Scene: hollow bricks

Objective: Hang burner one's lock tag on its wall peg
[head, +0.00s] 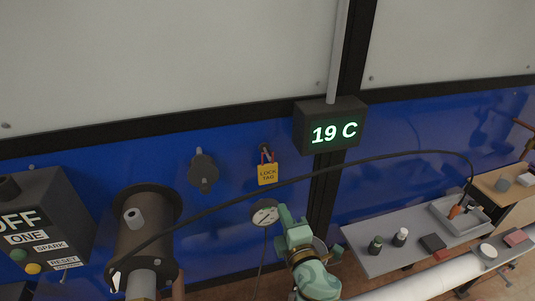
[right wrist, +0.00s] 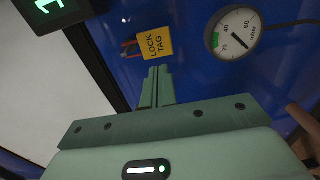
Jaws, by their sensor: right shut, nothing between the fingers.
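The yellow lock tag (head: 267,175) is on the blue wall, upright, with its red shackle at a small dark peg (head: 265,148) just above it. It appears to hang from that peg; the exact contact is too small to tell. In the right wrist view the tag (right wrist: 156,43) shows turned sideways, with the red shackle to its left. My right gripper (head: 284,211) is below and slightly right of the tag. Its fingers (right wrist: 160,72) are shut and empty, pointing at the wall close to the tag, with the tag apart from them. My left gripper is not in view.
A round gauge (head: 265,214) is on the wall left of my right gripper. A 19 C display (head: 330,125) juts out at upper right. A dark burner cylinder (head: 147,235) and control box (head: 42,225) stand left. A black cable arcs across. A bench (head: 375,261) with small items is right.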

